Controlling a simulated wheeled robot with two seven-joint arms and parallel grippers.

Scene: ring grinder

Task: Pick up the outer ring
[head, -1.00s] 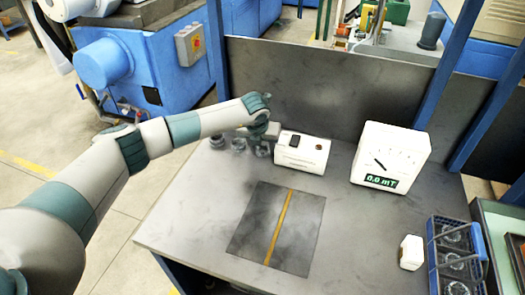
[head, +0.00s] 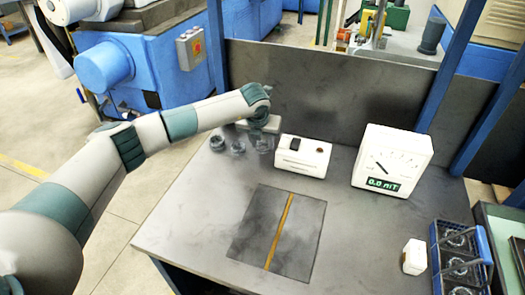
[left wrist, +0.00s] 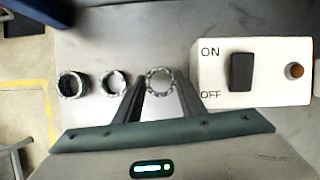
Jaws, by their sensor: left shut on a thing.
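Three metal rings stand in a row at the back left of the bench. The left ring (left wrist: 73,84) looks darkest and the middle ring (left wrist: 113,83) is lighter. The right ring (left wrist: 160,80), a thin toothed-looking one, is between the fingertips of my left gripper (left wrist: 160,84), which is shut on it. In the head view the left gripper (head: 263,138) points down over this ring, and its fingers are small and partly blurred. I cannot tell whether the ring is clear of the bench. My right gripper is not in view.
A white ON/OFF switch box (head: 302,157) stands close to the right of the held ring. A meter reading 0.0 mT (head: 392,160) stands further right. A dark mat with a yellow stripe (head: 305,225), a small white block (head: 414,256) and a blue crate (head: 440,265) are nearer. A grey panel (head: 330,95) closes the back.

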